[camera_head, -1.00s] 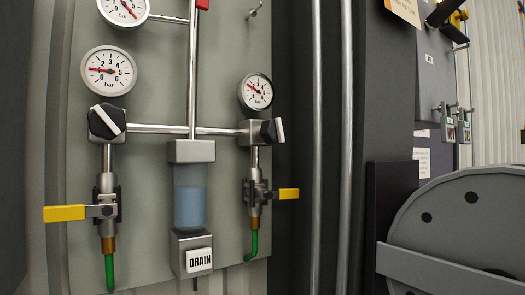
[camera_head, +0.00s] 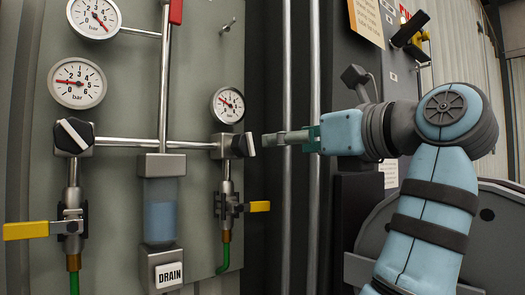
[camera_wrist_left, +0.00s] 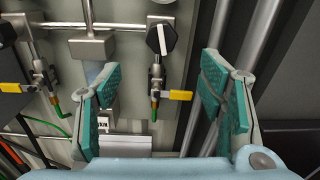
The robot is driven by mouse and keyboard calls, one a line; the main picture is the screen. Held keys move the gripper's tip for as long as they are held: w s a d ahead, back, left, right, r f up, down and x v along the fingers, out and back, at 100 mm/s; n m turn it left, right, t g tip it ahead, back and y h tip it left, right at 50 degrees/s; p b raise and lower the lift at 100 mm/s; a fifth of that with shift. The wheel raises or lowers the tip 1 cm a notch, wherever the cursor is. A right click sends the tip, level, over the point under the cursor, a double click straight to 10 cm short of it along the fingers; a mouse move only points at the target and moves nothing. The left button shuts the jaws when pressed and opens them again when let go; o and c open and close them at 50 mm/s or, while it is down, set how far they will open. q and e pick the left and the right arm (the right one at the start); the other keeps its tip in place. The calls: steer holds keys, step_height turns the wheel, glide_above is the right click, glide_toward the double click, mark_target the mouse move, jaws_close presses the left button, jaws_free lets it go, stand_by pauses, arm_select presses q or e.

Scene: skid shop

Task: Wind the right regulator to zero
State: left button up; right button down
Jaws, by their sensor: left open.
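The right regulator is a dark knob (camera_head: 243,145) with a white bar across its face, at the right end of the horizontal pipe. It shows face on in the left wrist view (camera_wrist_left: 161,38), its bar close to upright. Its small round gauge (camera_head: 228,105) has a red needle pointing up and left; the exact reading is too small to tell. My left gripper (camera_head: 266,139) is just right of the knob in the head view, apparently apart from it. In the left wrist view its teal-padded fingers (camera_wrist_left: 160,85) are open and empty, with the knob beyond them. My right gripper is not in view.
The left regulator (camera_head: 73,136) and its gauge (camera_head: 77,83) are on the same panel. A yellow-handled valve (camera_head: 258,206) sits below the right knob. A bowl (camera_head: 160,211) hangs mid-panel above a DRAIN label (camera_head: 169,273). Vertical pipes (camera_head: 288,225) stand right of the panel.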

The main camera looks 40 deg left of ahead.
mark_target(252, 144)
arm_select(q)
steer(key=p+x, duration=0.4)
steer(key=x, duration=1.1)
steer(key=shift+w+f+p, duration=0.1)
steer(key=shift+w+p, duration=0.1)
steer(key=shift+p, duration=0.2)
steer(key=c, duration=1.2)
